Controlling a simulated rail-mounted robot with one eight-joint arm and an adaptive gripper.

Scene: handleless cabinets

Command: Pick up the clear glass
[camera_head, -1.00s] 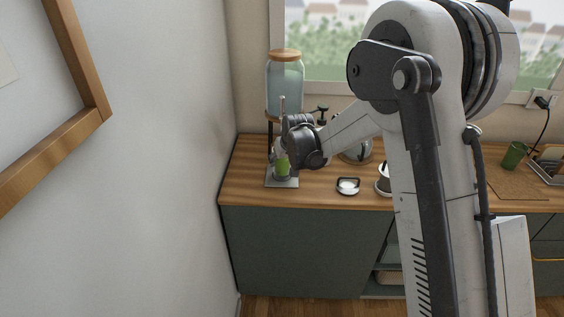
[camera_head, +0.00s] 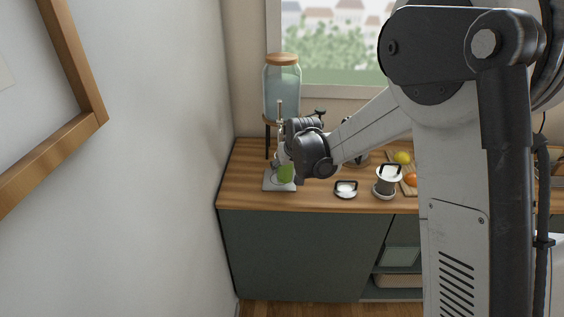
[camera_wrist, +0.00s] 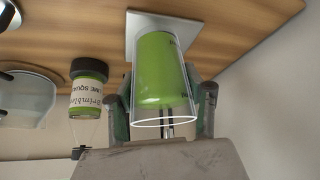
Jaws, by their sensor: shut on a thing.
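The clear glass (camera_wrist: 163,75) shows in the wrist view with green in it. My gripper (camera_wrist: 165,102) has one finger on each side of it and is shut on it. The glass rim faces the wrist camera. In the head view the green of the glass (camera_head: 286,174) shows over the grey square mat (camera_head: 271,185), below my wrist. My fingers are mostly hidden there. Whether the glass touches the mat is hard to tell.
A lime squash bottle (camera_wrist: 88,88) is near the glass. A large jar dispenser (camera_head: 282,90) with a wooden lid stands behind my gripper. The wall (camera_head: 160,150) is close on the left.

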